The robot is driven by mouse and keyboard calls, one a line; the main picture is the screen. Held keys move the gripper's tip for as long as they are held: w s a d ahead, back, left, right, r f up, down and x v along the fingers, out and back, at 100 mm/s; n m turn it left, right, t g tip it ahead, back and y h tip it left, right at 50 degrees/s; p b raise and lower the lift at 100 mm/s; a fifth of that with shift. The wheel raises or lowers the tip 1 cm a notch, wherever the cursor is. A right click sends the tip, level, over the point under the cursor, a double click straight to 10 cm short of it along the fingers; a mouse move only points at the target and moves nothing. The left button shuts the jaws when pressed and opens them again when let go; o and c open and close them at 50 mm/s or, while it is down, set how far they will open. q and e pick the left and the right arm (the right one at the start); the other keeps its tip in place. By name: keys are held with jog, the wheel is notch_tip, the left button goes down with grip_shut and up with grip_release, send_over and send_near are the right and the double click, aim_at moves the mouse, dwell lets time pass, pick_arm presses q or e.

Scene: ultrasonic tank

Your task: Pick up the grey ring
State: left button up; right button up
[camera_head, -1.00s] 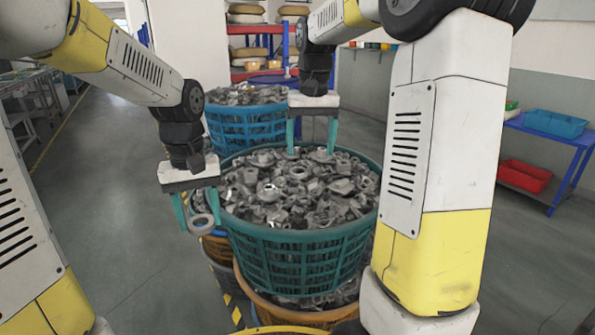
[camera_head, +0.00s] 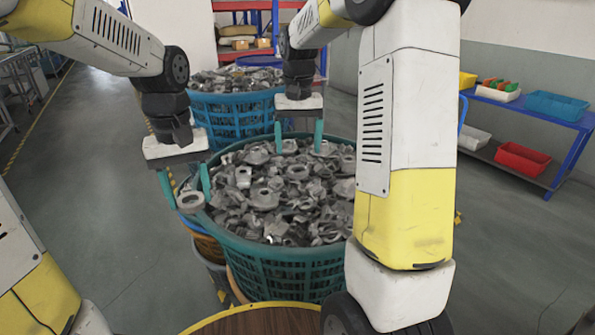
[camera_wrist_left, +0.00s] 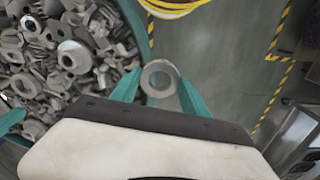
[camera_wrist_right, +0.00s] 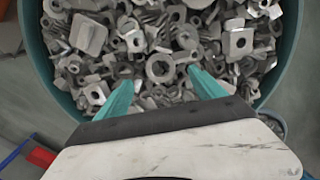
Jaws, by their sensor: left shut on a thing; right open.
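The grey ring (camera_head: 190,200) is held between the fingertips of my left gripper (camera_head: 188,190), at the left rim of the green basket (camera_head: 235,247). In the left wrist view the ring (camera_wrist_left: 159,78) lies flat between the two teal fingers, beside the basket and above the floor. My right gripper (camera_head: 298,142) is open over the far part of the green basket. In the right wrist view its fingers (camera_wrist_right: 163,95) stand apart, with grey metal parts (camera_wrist_right: 160,68) below and nothing clearly held between them.
A blue basket (camera_head: 232,118) of grey parts stands behind the green one. Other baskets are stacked beneath it. A blue shelf (camera_head: 540,115) with a blue bin (camera_head: 556,105) and a red bin (camera_head: 522,157) stands at right. The floor at left (camera_head: 100,200) is clear.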

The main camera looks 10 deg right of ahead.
jog(key=f, duration=0.6)
jog(key=shift+w+f, duration=0.2)
jog(key=shift+f, duration=0.05)
jog(key=shift+c, duration=0.2)
jog(key=c, duration=1.4)
